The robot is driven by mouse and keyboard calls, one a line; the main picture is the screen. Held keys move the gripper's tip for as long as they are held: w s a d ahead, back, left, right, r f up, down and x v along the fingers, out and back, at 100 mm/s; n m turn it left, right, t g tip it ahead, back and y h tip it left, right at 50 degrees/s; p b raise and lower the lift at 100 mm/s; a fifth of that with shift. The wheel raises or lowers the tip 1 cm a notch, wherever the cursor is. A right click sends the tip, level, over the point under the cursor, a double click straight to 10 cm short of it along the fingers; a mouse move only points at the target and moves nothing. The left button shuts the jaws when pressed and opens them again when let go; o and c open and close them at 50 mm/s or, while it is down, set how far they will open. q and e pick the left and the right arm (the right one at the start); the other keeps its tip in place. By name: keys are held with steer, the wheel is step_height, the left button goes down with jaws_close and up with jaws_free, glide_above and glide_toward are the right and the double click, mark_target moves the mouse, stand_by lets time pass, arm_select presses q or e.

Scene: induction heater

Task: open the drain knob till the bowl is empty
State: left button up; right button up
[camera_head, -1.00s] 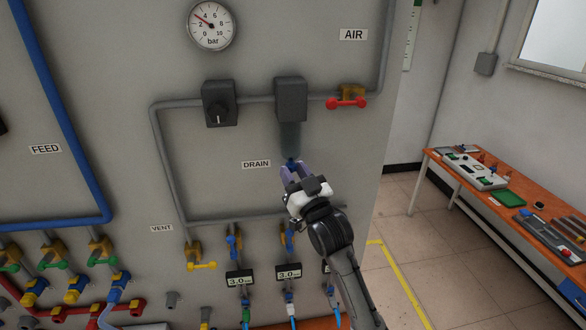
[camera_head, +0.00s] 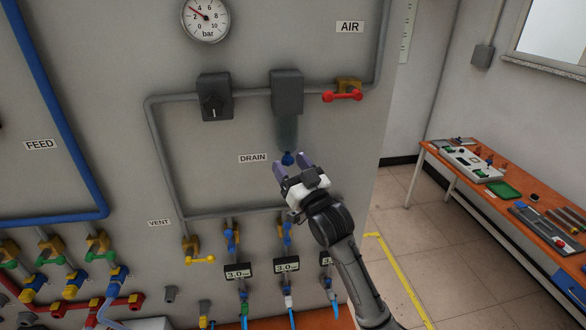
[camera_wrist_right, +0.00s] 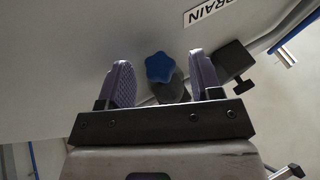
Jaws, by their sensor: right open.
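The blue drain knob (camera_head: 288,158) sits at the bottom of the grey transparent bowl (camera_head: 287,130), under a dark filter head (camera_head: 287,92), beside the DRAIN label (camera_head: 254,158). In the right wrist view the star-shaped knob (camera_wrist_right: 159,67) shows between the two fingers. My right gripper (camera_head: 293,163) is open, with its purple fingertips on either side of and just below the knob, apart from it. It also shows in the right wrist view (camera_wrist_right: 162,80). Whether liquid stands in the bowl is too dim to tell. My left gripper is not in view.
A dark regulator (camera_head: 215,97) is left of the bowl, and a red-handled air valve (camera_head: 343,95) is to its right. A gauge (camera_head: 205,18) hangs above. Pipes and several valves lie below. An orange-topped bench (camera_head: 470,190) stands at the right.

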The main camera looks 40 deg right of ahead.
steer(key=shift+s+f+b, duration=0.3)
steer(key=shift+s+f, duration=0.05)
steer(key=shift+s, duration=0.1)
steer(key=b+v, duration=0.4)
steer(key=v, duration=0.8)
steer(key=shift+s, duration=0.4)
steer(key=shift+a, duration=0.1)
